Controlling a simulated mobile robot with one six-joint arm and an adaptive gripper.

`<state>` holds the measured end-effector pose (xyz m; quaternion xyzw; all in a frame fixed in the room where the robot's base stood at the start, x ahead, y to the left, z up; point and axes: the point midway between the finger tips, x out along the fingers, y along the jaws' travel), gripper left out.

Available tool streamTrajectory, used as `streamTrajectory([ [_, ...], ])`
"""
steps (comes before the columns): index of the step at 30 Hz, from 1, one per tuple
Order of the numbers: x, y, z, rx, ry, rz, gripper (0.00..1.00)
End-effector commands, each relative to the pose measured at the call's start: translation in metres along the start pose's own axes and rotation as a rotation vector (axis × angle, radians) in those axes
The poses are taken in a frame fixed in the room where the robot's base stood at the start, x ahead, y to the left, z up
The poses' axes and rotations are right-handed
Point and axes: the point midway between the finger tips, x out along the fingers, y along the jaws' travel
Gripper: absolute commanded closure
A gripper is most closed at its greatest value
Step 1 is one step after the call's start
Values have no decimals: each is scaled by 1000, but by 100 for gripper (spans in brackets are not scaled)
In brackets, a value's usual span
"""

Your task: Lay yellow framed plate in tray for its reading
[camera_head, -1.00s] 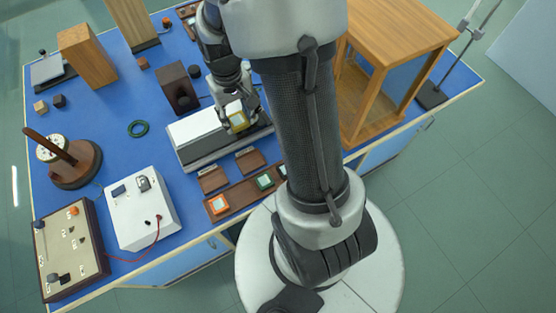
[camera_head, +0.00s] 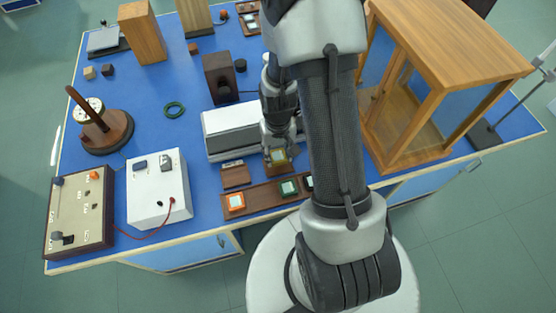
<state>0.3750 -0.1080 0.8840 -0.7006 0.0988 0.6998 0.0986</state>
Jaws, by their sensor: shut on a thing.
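The yellow framed plate (camera_head: 278,156) is held in my gripper (camera_head: 278,150), low in front of the long white instrument (camera_head: 230,131). My gripper is shut on the plate, and its fingers and arm hide part of it. A small brown tray-like piece (camera_head: 278,169) shows just below the plate. I cannot tell whether the plate touches it. A similar brown piece (camera_head: 235,176) sits to its left and looks empty.
A brown rack (camera_head: 262,196) in front holds an orange framed plate (camera_head: 235,201) and a green one (camera_head: 289,188). A dark block (camera_head: 219,78) stands behind the instrument. A wooden open-framed case (camera_head: 432,95) stands to the right. A white box (camera_head: 157,188) is at left.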

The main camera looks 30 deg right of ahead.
Motion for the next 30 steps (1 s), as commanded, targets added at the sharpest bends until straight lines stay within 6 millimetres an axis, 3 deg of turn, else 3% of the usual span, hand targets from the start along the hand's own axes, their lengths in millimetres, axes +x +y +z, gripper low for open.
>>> streamTrajectory([
  [7,38,0,1,0,-3,0,82],
  [20,44,0,0,0,-1,0,82],
  [21,43,0,0,0,-1,0,56],
  [30,42,0,0,0,-1,0,39],
])
